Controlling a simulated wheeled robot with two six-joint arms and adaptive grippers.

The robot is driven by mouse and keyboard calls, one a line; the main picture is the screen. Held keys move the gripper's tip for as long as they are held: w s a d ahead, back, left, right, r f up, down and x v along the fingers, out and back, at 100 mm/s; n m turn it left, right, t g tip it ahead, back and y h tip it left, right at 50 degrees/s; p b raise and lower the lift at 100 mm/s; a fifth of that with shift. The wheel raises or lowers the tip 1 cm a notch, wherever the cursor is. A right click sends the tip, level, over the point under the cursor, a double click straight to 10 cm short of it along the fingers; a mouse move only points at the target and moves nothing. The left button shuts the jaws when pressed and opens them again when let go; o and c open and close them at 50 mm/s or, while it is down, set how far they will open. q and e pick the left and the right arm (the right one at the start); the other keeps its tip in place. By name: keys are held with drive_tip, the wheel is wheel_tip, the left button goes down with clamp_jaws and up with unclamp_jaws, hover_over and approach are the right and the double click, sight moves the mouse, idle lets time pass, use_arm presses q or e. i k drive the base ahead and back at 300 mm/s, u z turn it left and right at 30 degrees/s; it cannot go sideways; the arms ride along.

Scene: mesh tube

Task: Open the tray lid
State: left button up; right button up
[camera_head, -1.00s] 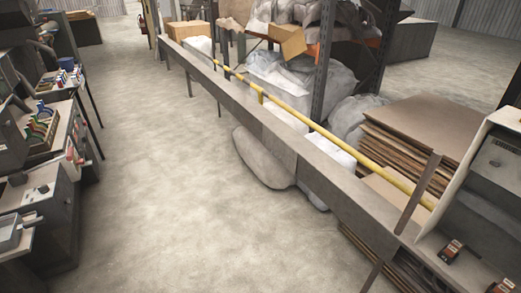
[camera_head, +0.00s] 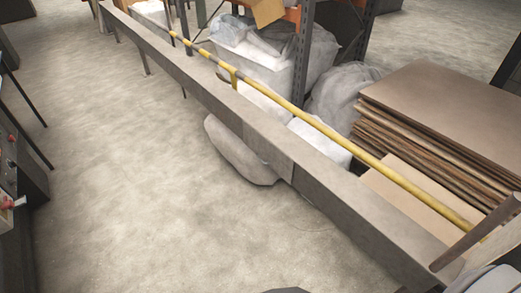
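No tray or tray lid can be made out in the head view now. Neither of my grippers shows. A small dark shape at the bottom edge and a pale grey rounded shape in the bottom right corner are cut off, and I cannot tell what they are.
A long grey barrier beam (camera_head: 222,108) with a yellow rail (camera_head: 345,142) crosses diagonally. Behind it are white sacks (camera_head: 262,62), a metal rack post (camera_head: 303,55) and stacked brown boards (camera_head: 440,120). Dark equipment (camera_head: 22,190) stands at the left edge. The concrete floor (camera_head: 120,170) is clear.

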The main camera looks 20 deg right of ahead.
sight(265, 151)
drive_tip(key=z, duration=0.55)
drive_tip(key=i, duration=0.75)
drive_tip(key=z, duration=1)
drive_tip(key=i, duration=0.25)
drive_tip(key=z, duration=0.3)
